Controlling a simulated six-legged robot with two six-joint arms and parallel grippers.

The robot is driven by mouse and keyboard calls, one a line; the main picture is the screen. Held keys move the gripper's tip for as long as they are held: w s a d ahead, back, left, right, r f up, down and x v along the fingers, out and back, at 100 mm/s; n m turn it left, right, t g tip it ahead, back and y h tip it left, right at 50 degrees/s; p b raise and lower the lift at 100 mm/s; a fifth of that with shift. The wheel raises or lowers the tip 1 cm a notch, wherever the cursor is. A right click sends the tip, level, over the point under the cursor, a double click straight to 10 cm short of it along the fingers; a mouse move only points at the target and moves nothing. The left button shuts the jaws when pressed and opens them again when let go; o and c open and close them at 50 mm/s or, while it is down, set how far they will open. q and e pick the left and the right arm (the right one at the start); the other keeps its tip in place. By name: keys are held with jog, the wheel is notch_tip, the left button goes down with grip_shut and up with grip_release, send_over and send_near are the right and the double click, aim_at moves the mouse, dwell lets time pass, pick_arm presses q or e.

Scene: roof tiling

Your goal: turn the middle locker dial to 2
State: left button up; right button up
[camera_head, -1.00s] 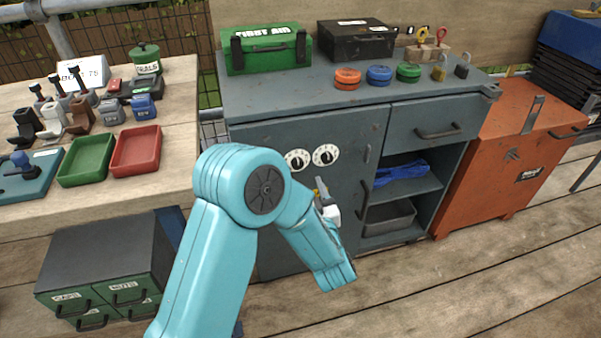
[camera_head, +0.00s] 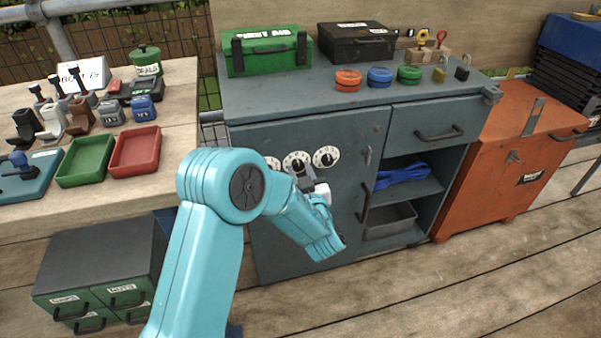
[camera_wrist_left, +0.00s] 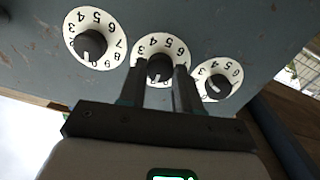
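The middle locker dial (camera_head: 296,161) is a white numbered disc with a black knob on the grey locker door. In the left wrist view the middle dial (camera_wrist_left: 175,45) lies straight ahead, its knob pointing toward the lower edge; the number it marks is partly hidden. My left gripper (camera_head: 303,172) is at this dial, partly covering it. In the left wrist view the left gripper (camera_wrist_left: 164,78) has its two fingers apart, with the knob near the gap between their tips. I cannot tell whether they touch it. My right gripper is out of view.
A dial stands on either side, the left one (camera_head: 271,163) and the right one (camera_head: 326,157). Door handles (camera_head: 365,203) project to the right. The grey workbench top (camera_head: 290,98) above carries a green first aid box (camera_head: 268,58) and coloured discs. A wooden table (camera_head: 174,110) stands left.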

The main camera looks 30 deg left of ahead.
pick_arm(q)
jog(key=m+p, duration=0.2)
jog(key=m, duration=0.1)
jog(key=shift+r+m, duration=0.15)
jog(key=shift+m, duration=0.15)
jog(key=m+p, duration=0.2)
jog(key=m, duration=0.1)
jog(key=shift+m, duration=0.4)
jog(key=m+p, duration=0.2)
jog(key=m, duration=0.1)
jog(key=shift+m+g+p, duration=0.3)
jog(key=shift+m+p, duration=0.55)
jog(key=shift+m, duration=0.85)
jog(key=o, duration=1.1)
jog(key=shift+c, duration=0.2)
